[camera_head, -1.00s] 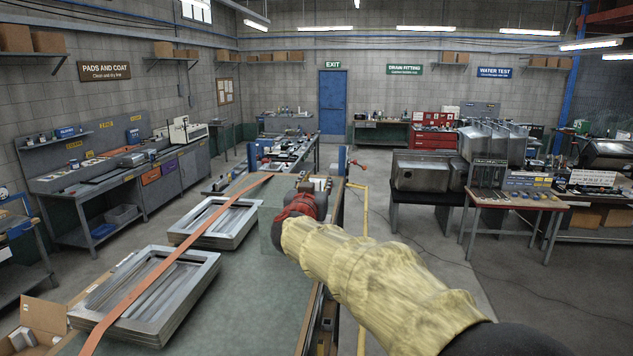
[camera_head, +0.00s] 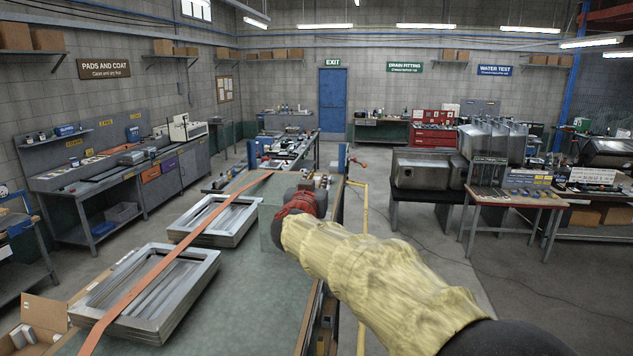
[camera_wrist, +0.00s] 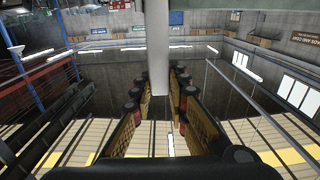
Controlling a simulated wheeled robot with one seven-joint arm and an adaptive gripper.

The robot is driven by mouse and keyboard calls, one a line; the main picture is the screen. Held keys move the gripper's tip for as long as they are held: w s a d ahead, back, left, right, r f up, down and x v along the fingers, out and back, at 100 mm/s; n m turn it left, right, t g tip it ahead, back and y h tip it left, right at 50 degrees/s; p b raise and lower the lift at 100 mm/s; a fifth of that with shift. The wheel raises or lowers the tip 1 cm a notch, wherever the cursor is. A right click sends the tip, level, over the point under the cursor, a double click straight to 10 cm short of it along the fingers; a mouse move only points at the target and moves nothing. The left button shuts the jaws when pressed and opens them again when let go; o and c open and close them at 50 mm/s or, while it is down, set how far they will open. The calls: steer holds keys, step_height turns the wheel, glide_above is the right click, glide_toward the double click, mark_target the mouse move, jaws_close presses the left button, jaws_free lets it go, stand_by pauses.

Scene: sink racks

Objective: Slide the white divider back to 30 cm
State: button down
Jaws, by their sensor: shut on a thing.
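In the wrist view a pale white upright piece (camera_wrist: 158,45), which looks like the white divider, runs down from the top edge to between my fingers. My gripper (camera_wrist: 159,88) is shut on it, with a yellow-and-black finger on each side. In the head view my gripper (camera_head: 303,203) shows red and dark, at the end of my yellow-sleeved arm above the right side of the long bench. The divider cannot be made out there, and my gripper and arm hide what lies behind them. No 30 cm mark is readable.
Two stacks of metal frames, a near one (camera_head: 148,290) and a farther one (camera_head: 216,219), lie on the green bench top (camera_head: 235,315). An orange strap (camera_head: 160,262) crosses them. A grey-green panel (camera_head: 268,230) stands beside my gripper. Thin rods (camera_wrist: 255,105) show at right in the wrist view.

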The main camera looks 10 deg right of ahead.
steer(key=shift+s+b, duration=0.1)
steer(key=shift+b, duration=0.25)
steer(key=b+v, duration=2)
steer(key=b, duration=0.3)
steer(key=shift+f, duration=0.2)
steer(key=c, duration=2.2)
jaws_free()
steer(key=shift+o, duration=1.2)
steer(key=shift+s+a+r, duration=0.1)
steer(key=shift+s+a, duration=0.1)
steer(key=shift+o, duration=1.2)
steer(key=shift+w+d, duration=0.1)
steer(key=shift+w, duration=0.05)
